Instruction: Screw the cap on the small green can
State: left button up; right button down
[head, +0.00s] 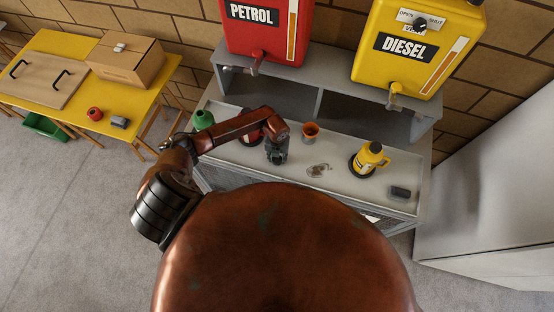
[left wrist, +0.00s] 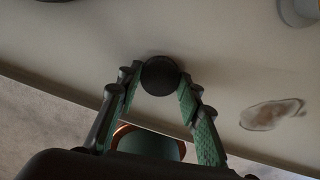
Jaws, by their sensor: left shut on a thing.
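The small green can (head: 203,119) stands at the left end of the grey bench top, partly behind my left arm. My left gripper (head: 277,156) is over the middle of the bench, to the right of the can and apart from it. In the left wrist view its two green-padded fingers (left wrist: 160,84) are closed on the sides of a round black cap (left wrist: 160,75). The cap cannot be made out in the head view. The can's mouth is too small to make out. My right gripper is in neither view.
Petrol (head: 268,36) and diesel tanks (head: 417,50) stand above. A yellow table (head: 60,52) is left.

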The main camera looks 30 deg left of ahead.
aim_at(277, 159)
pick_arm(q)
jog(key=shift+c, duration=0.4)
jog(key=shift+r, duration=0.55)
notch_tip(277, 159, up, 2)
jog(key=shift+s+r, duration=0.1)
jog(key=shift+r, duration=0.15)
jog(key=s+d+r+b, duration=0.2)
jog(key=s+d+r, duration=0.4)
jog(key=s+r, duration=0.3)
jog(key=s, duration=0.3)
jog(key=shift+s+r, duration=0.2)
jog(key=shift+s, duration=0.05)
